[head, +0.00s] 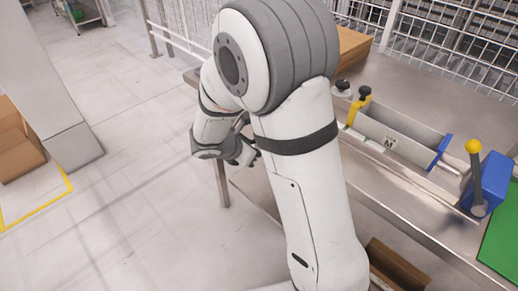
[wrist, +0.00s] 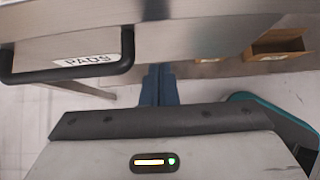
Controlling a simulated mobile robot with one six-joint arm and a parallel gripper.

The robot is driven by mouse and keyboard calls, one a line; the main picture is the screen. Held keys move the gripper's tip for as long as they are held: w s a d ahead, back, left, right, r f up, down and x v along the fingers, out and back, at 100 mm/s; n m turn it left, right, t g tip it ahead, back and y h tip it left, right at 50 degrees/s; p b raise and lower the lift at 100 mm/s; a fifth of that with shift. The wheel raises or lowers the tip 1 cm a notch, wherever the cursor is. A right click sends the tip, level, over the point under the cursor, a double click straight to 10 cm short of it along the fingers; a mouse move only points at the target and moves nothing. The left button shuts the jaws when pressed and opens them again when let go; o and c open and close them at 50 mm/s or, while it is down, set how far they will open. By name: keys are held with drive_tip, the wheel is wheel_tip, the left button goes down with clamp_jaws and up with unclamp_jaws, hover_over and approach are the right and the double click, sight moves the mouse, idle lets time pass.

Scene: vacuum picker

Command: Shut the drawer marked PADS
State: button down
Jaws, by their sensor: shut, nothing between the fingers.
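The PADS drawer front (wrist: 190,38) is a grey metal panel across the top of the wrist view. Its white label (wrist: 93,60) reads PADS, with a black bar handle (wrist: 65,76) around it at the left. My gripper (wrist: 157,72) is shut and empty. Its dark blue fingers point at the lower part of the panel, just right of the handle; I cannot tell whether they touch it. In the head view my gripper (head: 243,152) is beside the bench's left end, partly behind my arm. My arm hides the drawer there, and how far it stands open is unclear.
The metal bench (head: 400,185) carries a grey bin marked M (head: 405,130), a yellow-handled tool (head: 358,105) and a blue block with a yellow-knobbed lever (head: 490,180). Cardboard boxes (head: 395,272) sit low beside the bench.

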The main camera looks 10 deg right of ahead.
drive_tip(key=p+v, duration=0.1)
drive_tip(key=v, duration=1)
drive_tip(key=shift+s+a+f+p, duration=0.2)
drive_tip(key=shift+a+f+p, duration=0.15)
drive_tip(key=shift+f+p, duration=0.05)
drive_tip(key=s+d+r+m+g+y+p, duration=0.1)
drive_tip(key=s+d+r+m+y+p, duration=0.2)
drive_tip(key=s+r+m, duration=0.5)
drive_tip(key=s+d+r+m+g+y+p, duration=0.1)
drive_tip(key=s+d+r+m+y+p, duration=0.3)
drive_tip(key=m, duration=1.2)
drive_tip(key=s+d+r+p, duration=0.2)
drive_tip(key=s+d+r, duration=0.2)
drive_tip(key=shift+s+r+y, duration=0.2)
drive_tip(key=shift+y, duration=0.1)
drive_tip(key=shift+s, duration=0.1)
